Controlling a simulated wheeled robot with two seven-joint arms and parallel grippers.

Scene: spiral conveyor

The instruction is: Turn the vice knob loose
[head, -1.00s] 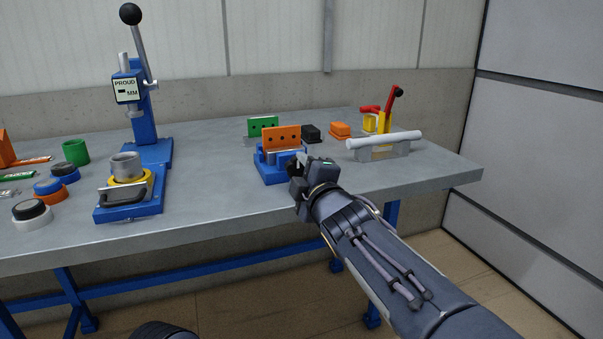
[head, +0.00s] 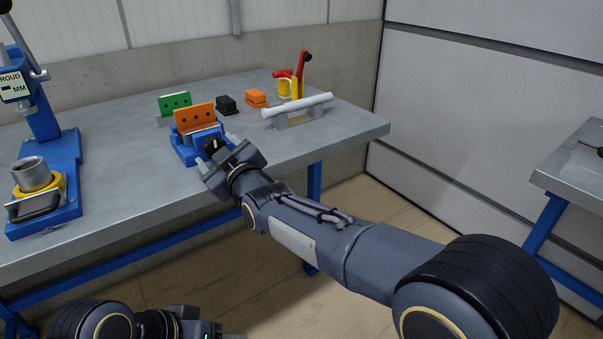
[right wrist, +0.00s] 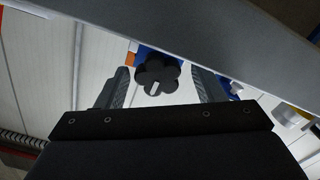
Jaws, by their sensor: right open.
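The blue vice (head: 197,150) stands near the front edge of the bench, with an orange plate (head: 195,117) with holes upright in it. Its black lobed knob (right wrist: 157,72) shows in the right wrist view with a light slot-like mark on its face. In the head view the knob (head: 211,146) is partly hidden by my gripper. My right gripper (head: 214,160) is open at the vice's front right. In the right wrist view its fingers (right wrist: 160,87) stand on either side of the knob, with visible gaps. Part of my left arm shows at the bottom left, without visible fingers.
A green plate (head: 174,101) stands behind the vice. A black block (head: 227,105), an orange block (head: 256,97), a white bar on a grey stand (head: 298,111) and a red-yellow clamp (head: 299,78) lie farther right. A blue press (head: 50,145) stands left. Bench between is clear.

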